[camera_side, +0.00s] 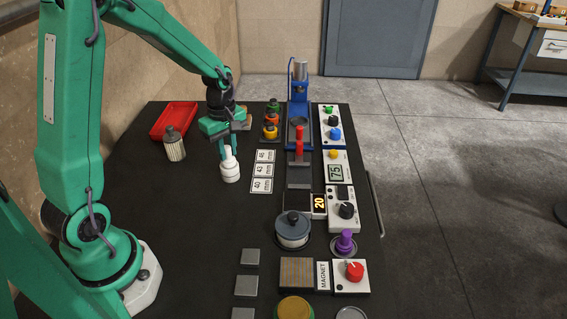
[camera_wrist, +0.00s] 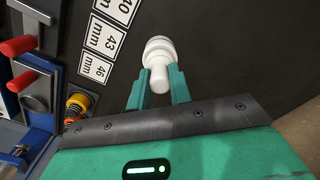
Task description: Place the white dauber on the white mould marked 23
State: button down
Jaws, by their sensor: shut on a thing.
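The white dauber (camera_side: 229,168) is upright below my gripper (camera_side: 227,149), left of the white size cards. My gripper is shut on its narrow upper part. In the wrist view the dauber (camera_wrist: 158,48) sits between the two green fingers of my gripper (camera_wrist: 158,82), its wider ringed end away from the palm. I cannot tell whether its base touches the black table. I cannot make out a white mould marked 23 in either view. The cards I can read are marked 46 (camera_side: 264,156), 43 (camera_side: 262,170) and 40 (camera_side: 261,185).
A red tray (camera_side: 174,120) and a ribbed jar (camera_side: 174,145) stand at the back left. A blue press (camera_side: 300,101) stands right of several coloured knobbed pieces (camera_side: 270,119). A lidded pot (camera_side: 292,229) and control boxes line the right side. The table's left middle is clear.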

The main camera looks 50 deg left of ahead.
aim_at(227, 147)
jog(key=shift+f, duration=0.15)
jog(key=c, duration=1.3)
grip_release()
notch_tip(227, 147, up, 12)
jog(key=shift+r, duration=0.2)
jog(key=shift+s+d+r+m+t, duration=0.95)
jog(key=shift+s+d+m, duration=0.95)
jog(key=shift+s+m, duration=0.8)
jog(key=shift+s+d+r+m+t, duration=0.9)
jog(key=shift+s+d+m, duration=1.1)
jog(key=shift+m, duration=1.3)
jog(key=shift+s+d+r+m+t, duration=0.95)
jog(key=shift+s+d+m, duration=0.8)
jog(key=shift+s+m, duration=1)
